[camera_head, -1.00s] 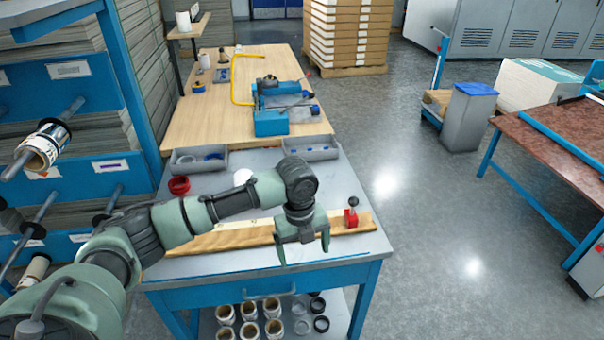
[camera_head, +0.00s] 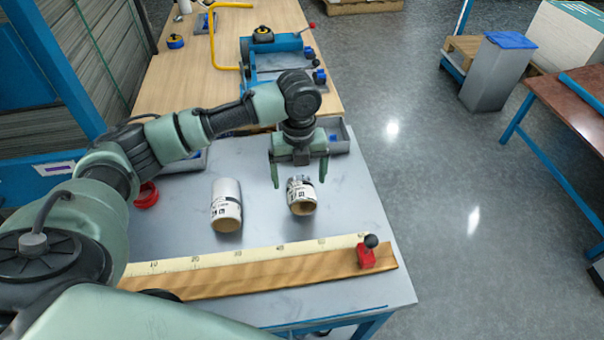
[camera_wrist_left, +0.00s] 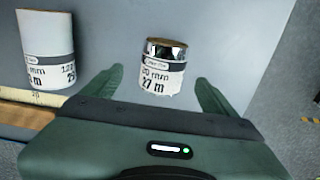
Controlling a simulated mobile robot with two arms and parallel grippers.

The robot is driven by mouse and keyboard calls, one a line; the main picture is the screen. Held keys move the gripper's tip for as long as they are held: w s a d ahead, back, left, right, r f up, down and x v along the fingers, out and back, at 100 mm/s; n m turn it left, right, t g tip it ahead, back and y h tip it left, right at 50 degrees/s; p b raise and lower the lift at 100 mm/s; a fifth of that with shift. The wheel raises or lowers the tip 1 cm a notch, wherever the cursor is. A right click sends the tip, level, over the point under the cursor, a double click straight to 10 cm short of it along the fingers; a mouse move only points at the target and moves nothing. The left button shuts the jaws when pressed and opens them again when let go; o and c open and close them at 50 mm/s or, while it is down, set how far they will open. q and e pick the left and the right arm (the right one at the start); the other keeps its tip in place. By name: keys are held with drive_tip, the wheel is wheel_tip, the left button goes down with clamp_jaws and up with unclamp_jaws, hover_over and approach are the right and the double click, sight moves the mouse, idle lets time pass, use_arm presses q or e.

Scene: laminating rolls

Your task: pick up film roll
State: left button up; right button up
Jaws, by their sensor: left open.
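Two film rolls lie on the grey table (camera_head: 262,228). The shorter, shiny film roll (camera_head: 302,196) with a white label is at the right, and the longer white film roll (camera_head: 227,206) is to its left. My left gripper (camera_head: 299,182) is open and empty above the shorter roll. In the left wrist view the shorter roll (camera_wrist_left: 162,68) appears between and just beyond the two spread fingertips, its label reading 27 m. The longer roll (camera_wrist_left: 47,50) is at the upper left there, outside the fingers. My right gripper is not seen.
A wooden ruler board (camera_head: 270,275) with a red stop (camera_head: 366,255) lies along the table's near edge. A red ring (camera_head: 146,195) is at the left. Behind stands a wooden bench with a blue device (camera_head: 276,45). The table right of the rolls is clear.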

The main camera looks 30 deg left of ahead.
sight(301, 187)
use_arm(q)
drive_tip(key=shift+w+a+f, duration=0.1)
drive_tip(key=shift+w, duration=0.1)
drive_tip(key=shift+f, duration=0.2)
drive_tip(key=shift+s+f, duration=0.15)
drive_tip(key=shift+f, duration=0.65)
drive_tip(key=shift+f+p, duration=0.3)
drive_tip(key=shift+f, duration=0.1)
drive_tip(key=f, duration=0.3)
drive_tip(key=shift+d+f+p, duration=0.25)
drive_tip(key=shift+f+p, duration=0.1)
drive_tip(key=shift+f, duration=0.45)
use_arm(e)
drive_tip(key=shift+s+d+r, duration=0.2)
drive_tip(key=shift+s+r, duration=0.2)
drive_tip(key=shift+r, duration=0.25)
use_arm(q)
drive_tip(key=c, duration=1.5)
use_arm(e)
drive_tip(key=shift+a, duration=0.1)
